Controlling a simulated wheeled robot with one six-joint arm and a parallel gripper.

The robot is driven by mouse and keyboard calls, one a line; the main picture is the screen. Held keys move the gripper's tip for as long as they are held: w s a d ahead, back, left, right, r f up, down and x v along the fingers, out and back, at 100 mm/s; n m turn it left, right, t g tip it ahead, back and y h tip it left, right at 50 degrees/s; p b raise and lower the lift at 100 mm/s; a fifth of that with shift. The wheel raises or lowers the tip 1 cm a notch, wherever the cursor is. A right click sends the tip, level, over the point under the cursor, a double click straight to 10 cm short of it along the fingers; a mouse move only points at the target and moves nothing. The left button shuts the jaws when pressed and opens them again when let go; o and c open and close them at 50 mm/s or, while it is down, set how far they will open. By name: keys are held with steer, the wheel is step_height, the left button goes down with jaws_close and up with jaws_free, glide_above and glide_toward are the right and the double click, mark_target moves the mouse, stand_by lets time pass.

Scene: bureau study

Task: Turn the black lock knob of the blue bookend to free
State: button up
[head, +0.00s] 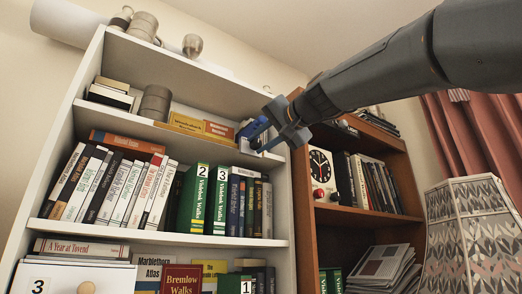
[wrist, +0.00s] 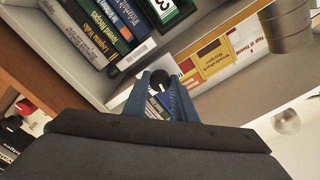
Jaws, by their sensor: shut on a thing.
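The blue bookend (head: 252,127) stands at the right end of the upper shelf in the head view, partly hidden by my gripper (head: 270,122). In the wrist view, my gripper (wrist: 160,80) reaches in with its two blue-grey fingers close together. A round black knob (wrist: 158,78) shows between the fingertips, and they are shut on it. The knob's turn position cannot be read. The knob itself is too small to make out in the head view.
Yellow and red books (head: 187,122) lie on the same shelf to the left, with a grey tin (head: 155,103) further along. The white bookcase's (head: 286,190) right side is close to my gripper. Upright books (head: 222,198) fill the shelf below. A brown bookcase (head: 303,215) with a clock (head: 321,166) stands right.

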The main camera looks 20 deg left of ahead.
steer(key=shift+f+n+b, duration=0.15)
steer(key=shift+n+b, duration=0.45)
steer(key=shift+n, duration=0.4)
steer(key=o, duration=1)
steer(key=shift+o, duration=0.2)
steer(key=b+v, duration=0.2)
steer(key=v, duration=0.5)
steer(key=shift+s+d, duration=0.25)
steer(key=shift+d, duration=0.05)
